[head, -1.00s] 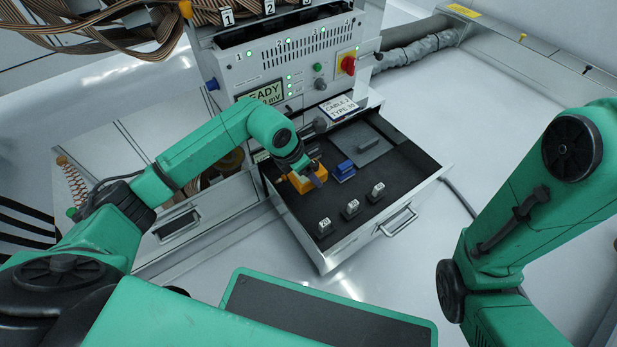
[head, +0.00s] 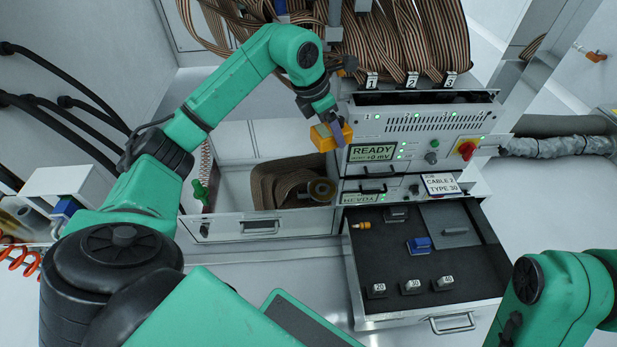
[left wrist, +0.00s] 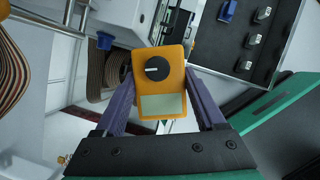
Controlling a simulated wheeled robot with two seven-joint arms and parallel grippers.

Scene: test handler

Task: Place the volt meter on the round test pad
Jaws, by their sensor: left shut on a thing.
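The volt meter is an orange box with a black dial and a pale display. My left gripper (head: 334,122) is shut on the volt meter (head: 322,138) and holds it in the air, left of the tester's READY display. In the left wrist view the volt meter (left wrist: 162,62) sits between the two purple fingers of the gripper (left wrist: 158,75), its face to the camera. I cannot clearly make out a round test pad. My right arm shows at the lower right of the head view, but its gripper is out of frame.
The open drawer (head: 476,309) below the tester (head: 428,120) holds a blue block (head: 419,246), several small grey weights, a grey plate and an orange-tipped item (head: 361,225). Ribbon cables hang above the tester.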

